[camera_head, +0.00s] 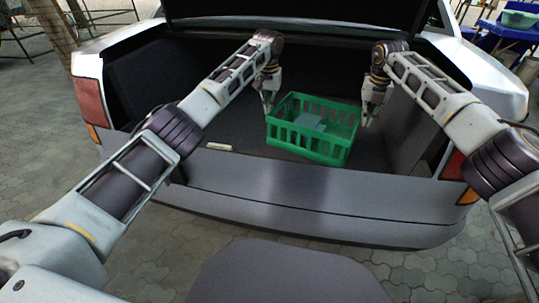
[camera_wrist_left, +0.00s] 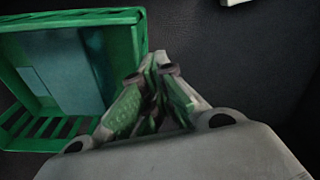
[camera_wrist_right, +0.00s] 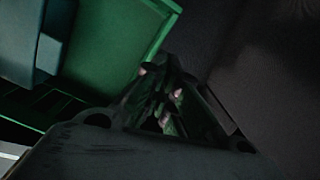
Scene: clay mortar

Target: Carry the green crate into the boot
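The green crate (camera_head: 310,140), with slatted sides, sits upright in the boot (camera_head: 240,110), just behind the rear sill. A blue-grey item (camera_head: 310,121) lies inside it. My left gripper (camera_head: 268,108) points down beside the crate's left end, very close to it. The left wrist view shows its fingers (camera_wrist_left: 152,92) just outside the crate wall (camera_wrist_left: 125,50). My right gripper (camera_head: 368,117) points down beside the crate's right end. In the right wrist view its dark fingers (camera_wrist_right: 163,92) are beside the green wall (camera_wrist_right: 130,45). Whether either gripper touches the crate is unclear.
The boot lid (camera_head: 300,12) is raised above. The rear sill (camera_head: 290,190) runs in front of the crate. A small pale block (camera_head: 219,147) lies left of it near the sill. Blue tables (camera_head: 505,28) stand far right.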

